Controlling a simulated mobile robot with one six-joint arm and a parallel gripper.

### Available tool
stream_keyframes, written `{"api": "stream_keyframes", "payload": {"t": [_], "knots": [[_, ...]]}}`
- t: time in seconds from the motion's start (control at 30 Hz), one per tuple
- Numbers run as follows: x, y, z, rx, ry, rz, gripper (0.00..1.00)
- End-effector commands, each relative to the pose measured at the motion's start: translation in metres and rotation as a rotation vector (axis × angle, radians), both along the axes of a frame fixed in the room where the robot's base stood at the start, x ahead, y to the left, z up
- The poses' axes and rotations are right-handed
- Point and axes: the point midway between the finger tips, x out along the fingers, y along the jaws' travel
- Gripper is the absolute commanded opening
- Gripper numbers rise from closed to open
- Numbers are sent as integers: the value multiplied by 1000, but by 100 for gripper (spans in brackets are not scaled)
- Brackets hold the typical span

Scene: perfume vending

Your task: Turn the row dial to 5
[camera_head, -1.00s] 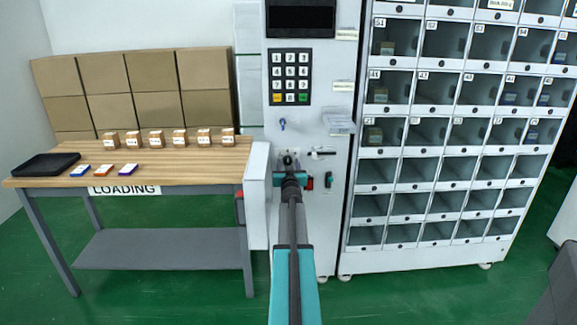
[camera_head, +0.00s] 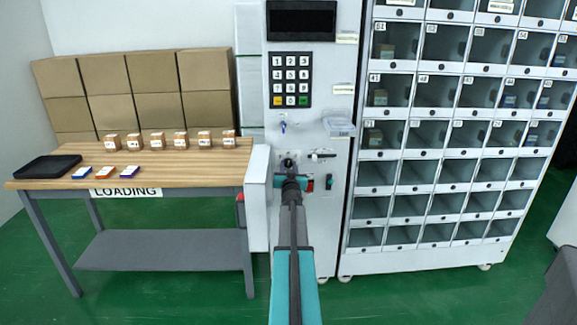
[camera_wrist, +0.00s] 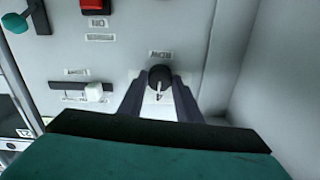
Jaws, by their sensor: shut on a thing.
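The row dial (camera_wrist: 160,76) is a dark round knob on the light grey machine panel, beside a ROW label that appears upside down in the wrist view. My gripper (camera_wrist: 158,90) is shut on the dial, with one dark finger on each side. A pale pointer mark on the dial points toward the bottom of the wrist view. I cannot read any dial number. In the head view my gripper (camera_head: 289,172) is at the panel below the keypad, and the dial there is mostly hidden.
A white slider (camera_wrist: 93,92), a red button (camera_wrist: 92,5) and a teal handle (camera_wrist: 15,22) are near the dial. A white side box (camera_head: 257,195) juts out to the left. The loading table (camera_head: 80,172) stands left, the locker cabinet (camera_head: 355,190) right.

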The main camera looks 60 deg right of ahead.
Motion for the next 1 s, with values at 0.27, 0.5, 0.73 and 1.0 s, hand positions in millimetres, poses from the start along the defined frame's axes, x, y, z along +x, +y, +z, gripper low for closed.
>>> {"api": "stream_keyframes", "payload": {"t": [0.27, 0.5, 0.73, 1.0], "knots": [[1, 0, 5, 105, -144, 1, 9], [1, 0, 5, 216, -299, 1, 9], [1, 0, 3, 321, -449, 1, 9], [1, 0, 2, 415, -584, 2, 9]]}}
